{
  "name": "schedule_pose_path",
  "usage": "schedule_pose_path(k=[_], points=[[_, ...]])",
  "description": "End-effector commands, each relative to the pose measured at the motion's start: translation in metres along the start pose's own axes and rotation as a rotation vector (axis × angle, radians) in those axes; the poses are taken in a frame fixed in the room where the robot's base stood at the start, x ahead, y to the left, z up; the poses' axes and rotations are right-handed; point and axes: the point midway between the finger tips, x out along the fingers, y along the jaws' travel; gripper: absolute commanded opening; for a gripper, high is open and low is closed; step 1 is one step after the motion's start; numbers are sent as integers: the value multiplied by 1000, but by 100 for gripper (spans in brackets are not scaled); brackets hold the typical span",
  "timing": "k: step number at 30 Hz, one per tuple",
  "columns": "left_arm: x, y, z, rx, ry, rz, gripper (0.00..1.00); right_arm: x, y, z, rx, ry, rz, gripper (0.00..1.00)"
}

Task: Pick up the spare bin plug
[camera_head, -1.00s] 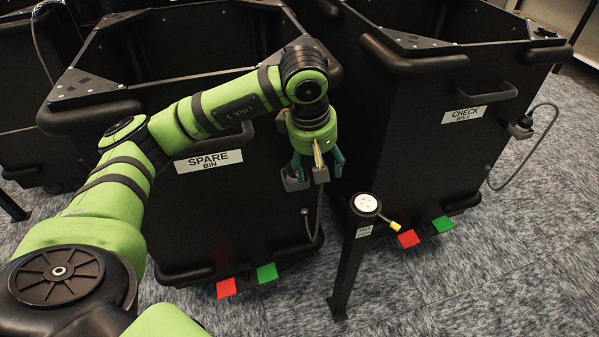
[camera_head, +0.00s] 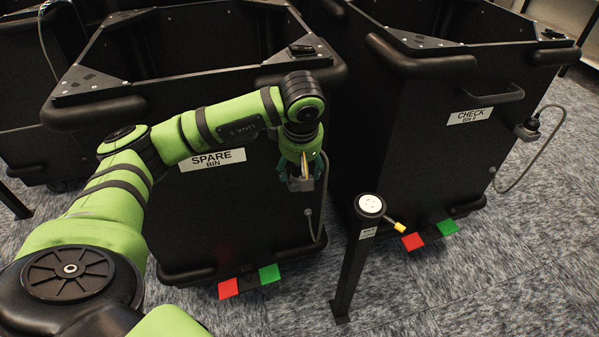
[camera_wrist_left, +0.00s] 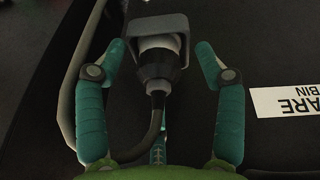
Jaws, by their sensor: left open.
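The spare bin plug (camera_wrist_left: 160,67) shows in the left wrist view, with a dark body, a grey collar and a cable bending down and left. It sits in a grey bracket (camera_wrist_left: 157,25) on the dark bin wall. My left gripper (camera_wrist_left: 168,50) is open, with a teal finger on each side of the plug and gaps between. In the head view my left gripper (camera_head: 303,184) hangs at the front of the spare bin (camera_head: 235,215) and mostly hides the plug. My right gripper is not in view.
The check bin (camera_head: 440,130) stands to the right with its own plug (camera_head: 529,127) and cable. A black post with a round socket (camera_head: 370,204) stands in front, between the bins. Red (camera_head: 228,289) and green (camera_head: 269,274) pedals are at the spare bin's foot.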

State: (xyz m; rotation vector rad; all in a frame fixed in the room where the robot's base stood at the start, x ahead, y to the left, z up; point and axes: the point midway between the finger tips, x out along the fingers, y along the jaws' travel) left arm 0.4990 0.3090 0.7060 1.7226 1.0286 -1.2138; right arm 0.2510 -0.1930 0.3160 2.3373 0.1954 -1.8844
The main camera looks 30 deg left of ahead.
Motion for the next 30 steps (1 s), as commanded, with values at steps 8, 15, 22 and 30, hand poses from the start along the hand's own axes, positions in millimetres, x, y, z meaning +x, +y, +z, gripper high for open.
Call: schedule_pose_path(k=[8, 15, 22, 30], points=[[0, 0, 0, 0, -1, 0, 2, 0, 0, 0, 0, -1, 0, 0], [-1, 0, 0, 0, -1, 1, 2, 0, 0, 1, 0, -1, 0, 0], [-14, 3, -4, -1, 1, 3, 2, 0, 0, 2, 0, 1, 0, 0], [-60, 9, 9, 7, -2, 7, 2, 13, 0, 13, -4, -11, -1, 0]])
